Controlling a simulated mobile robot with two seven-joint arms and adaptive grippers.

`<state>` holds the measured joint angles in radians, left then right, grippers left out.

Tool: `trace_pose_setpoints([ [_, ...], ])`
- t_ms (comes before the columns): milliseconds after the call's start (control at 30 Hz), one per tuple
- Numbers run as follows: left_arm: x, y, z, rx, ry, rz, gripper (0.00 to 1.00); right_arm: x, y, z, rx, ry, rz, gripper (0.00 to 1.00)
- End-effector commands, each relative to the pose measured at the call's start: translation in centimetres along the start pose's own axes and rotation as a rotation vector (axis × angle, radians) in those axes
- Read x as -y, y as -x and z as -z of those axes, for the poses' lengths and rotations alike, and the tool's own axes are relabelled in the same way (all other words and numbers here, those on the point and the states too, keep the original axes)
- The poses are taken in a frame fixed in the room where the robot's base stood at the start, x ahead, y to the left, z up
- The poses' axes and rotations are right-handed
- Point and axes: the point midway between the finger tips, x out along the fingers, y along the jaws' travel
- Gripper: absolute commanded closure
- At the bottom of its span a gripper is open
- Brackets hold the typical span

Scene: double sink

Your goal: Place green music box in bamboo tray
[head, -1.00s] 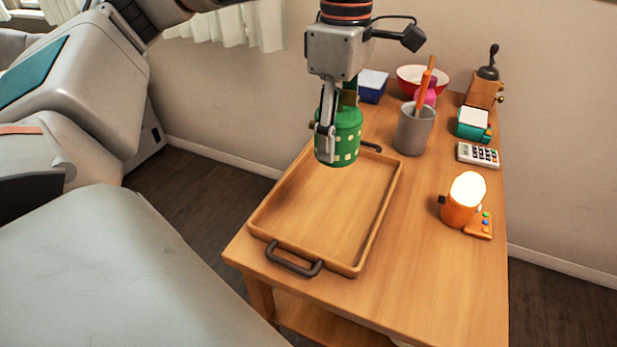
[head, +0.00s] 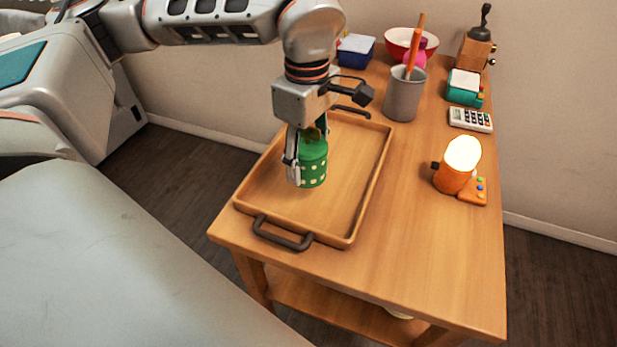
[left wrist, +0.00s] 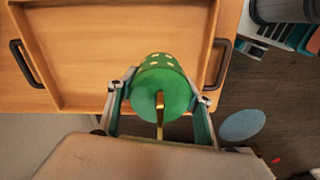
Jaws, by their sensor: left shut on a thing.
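The green music box (head: 314,165), a cylinder with pale dots, is held upright between the fingers of my left gripper (head: 307,168). It also shows in the left wrist view (left wrist: 162,88), its round top and gold crank facing the camera, with gripper fingers (left wrist: 160,105) on both sides. The bamboo tray (head: 365,190) lies on the table, with dark handles at its two ends. The music box is over the tray's left part, inside the rim in the head view. I cannot tell whether its base touches the tray floor. My right gripper is out of view.
The wooden table (head: 425,240) carries a grey cup (head: 403,97) with an orange stick, a blue box (head: 356,52), a red-and-white bowl (head: 398,42), a wooden grinder (head: 476,50), a teal item (head: 464,88), a calculator (head: 470,120) and a glowing orange lamp (head: 455,172). The tray's right part is clear.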

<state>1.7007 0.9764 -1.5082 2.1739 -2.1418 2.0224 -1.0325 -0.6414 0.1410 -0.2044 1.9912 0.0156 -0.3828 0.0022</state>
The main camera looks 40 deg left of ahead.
Motion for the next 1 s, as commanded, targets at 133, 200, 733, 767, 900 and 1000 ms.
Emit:
trace_pose_setpoints([
  [133, 0.0, -1.1, 0.0, 0.0, 0.0, -0.001, 0.76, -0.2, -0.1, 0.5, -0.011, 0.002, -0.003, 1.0],
  [200, 0.0, -1.4, 0.0, 0.0, 0.0, -0.001, 0.76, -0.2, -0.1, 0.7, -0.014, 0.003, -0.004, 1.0],
  [733, 0.0, -5.3, 0.0, 0.0, -0.001, -0.002, 0.76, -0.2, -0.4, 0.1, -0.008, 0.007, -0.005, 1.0],
  [767, 0.0, -5.3, 0.0, 0.0, 0.0, -0.002, 0.76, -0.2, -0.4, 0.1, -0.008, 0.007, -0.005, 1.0],
  [900, 0.0, -5.7, 0.0, 0.0, 0.0, -0.001, 0.76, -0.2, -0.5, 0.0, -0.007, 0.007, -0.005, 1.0],
  [1000, 0.0, -5.7, 0.0, 0.0, 0.0, -0.001, 0.33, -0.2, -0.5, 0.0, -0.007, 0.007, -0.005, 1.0],
])
